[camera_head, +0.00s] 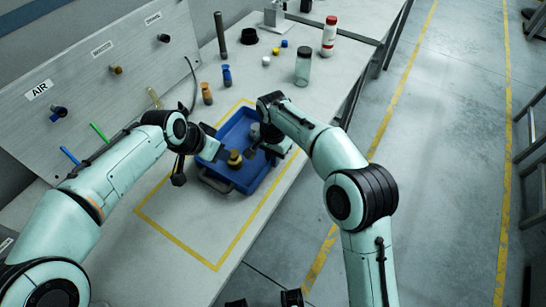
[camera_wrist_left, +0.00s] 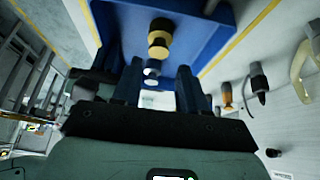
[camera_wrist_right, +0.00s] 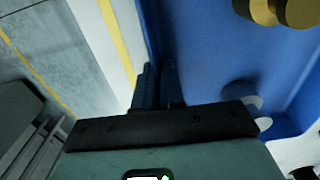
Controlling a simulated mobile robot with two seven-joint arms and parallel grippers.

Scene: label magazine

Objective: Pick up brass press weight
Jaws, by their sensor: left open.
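The brass press weight (camera_head: 235,158) is a small stepped cylinder standing in the blue tray (camera_head: 243,127). My left gripper (camera_head: 216,148) is open and empty just left of the weight. In the left wrist view the weight (camera_wrist_left: 159,40) lies ahead of the spread fingers (camera_wrist_left: 158,88), apart from them. My right gripper (camera_head: 268,148) is at the tray's right wall. In the right wrist view its fingers (camera_wrist_right: 159,88) are close together, with the tray wall running in between them. The weight (camera_wrist_right: 285,10) shows there at the top right, partly cut off.
An orange bottle (camera_head: 207,93) and a blue bottle (camera_head: 226,75) stand behind the tray. A clear jar (camera_head: 303,66) and a red-and-white bottle (camera_head: 329,36) stand farther back. A labelled panel (camera_head: 100,70) rises at left. The marked table area in front is clear.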

